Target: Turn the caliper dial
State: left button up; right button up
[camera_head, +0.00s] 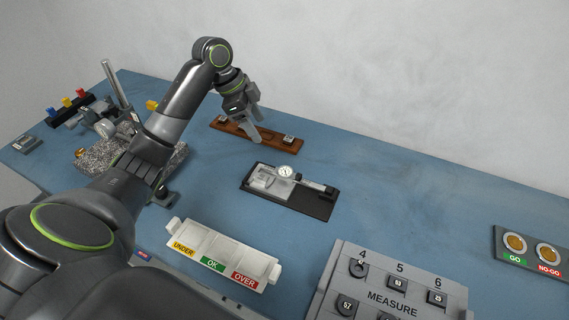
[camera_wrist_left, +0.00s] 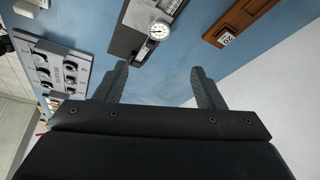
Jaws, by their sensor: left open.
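The dial caliper lies on a black tray (camera_head: 318,206) in the middle of the blue table. Its round white dial (camera_head: 286,171) faces up on the caliper's slider, and the caliper beam runs to the right. My left gripper (camera_head: 256,128) hangs above the table, behind and left of the caliper, over the wooden holder. In the left wrist view the two fingers (camera_wrist_left: 162,88) are spread and empty. The dial (camera_wrist_left: 159,30) shows ahead of and between them, apart from both. My right gripper does not show.
A wooden holder (camera_head: 229,129) lies behind the caliper. A white bin marked UNDER, OK, OVER (camera_head: 223,256) and a grey MEASURE board (camera_head: 345,262) stand in front. A granite block (camera_head: 97,152) is left, a GO/NO-GO plate (camera_head: 530,264) right. The table's back right is clear.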

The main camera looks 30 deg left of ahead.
pick_arm(q)
send_near(285, 171)
jog(key=p+x, duration=0.1)
jog(key=x, duration=0.5)
jog(key=shift+w+d+f+p, duration=0.2)
jog(key=shift+f+p, duration=0.1)
jog(key=shift+f, duration=0.35)
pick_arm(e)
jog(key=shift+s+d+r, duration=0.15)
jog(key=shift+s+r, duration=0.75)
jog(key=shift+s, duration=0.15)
pick_arm(q)
jog(key=shift+c, duration=0.3)
jog(key=c, duration=0.9)
